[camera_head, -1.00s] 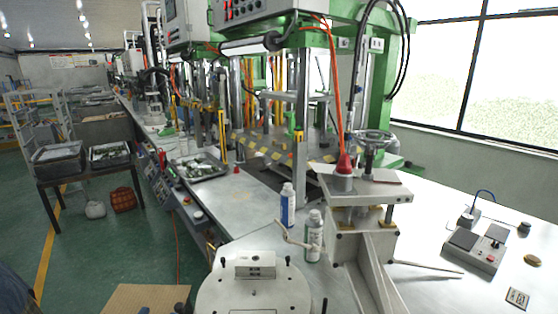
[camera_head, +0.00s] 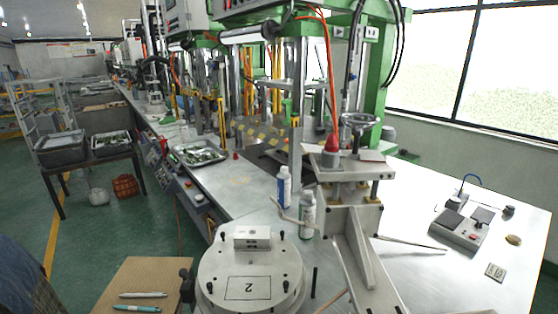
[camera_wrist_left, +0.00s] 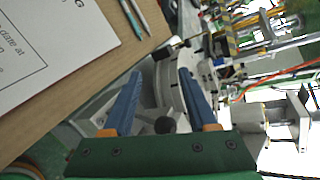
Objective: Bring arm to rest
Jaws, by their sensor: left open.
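My left gripper (camera_wrist_left: 160,76) shows in the left wrist view with its two blue fingers spread apart. I see nothing held between them. Behind the fingers lies a pale round part with grey metal pieces. In the head view neither gripper is visible. My right gripper is in neither current view.
A wooden board (camera_head: 140,280) with two pens is at the bottom left, beside the mould. Two bottles (camera_head: 284,187) (camera_head: 307,215) stand behind the mould, by a white clamp stand (camera_head: 345,215). A control box (camera_head: 461,230) sits on the right bench. A metal tray (camera_head: 200,154) is farther back.

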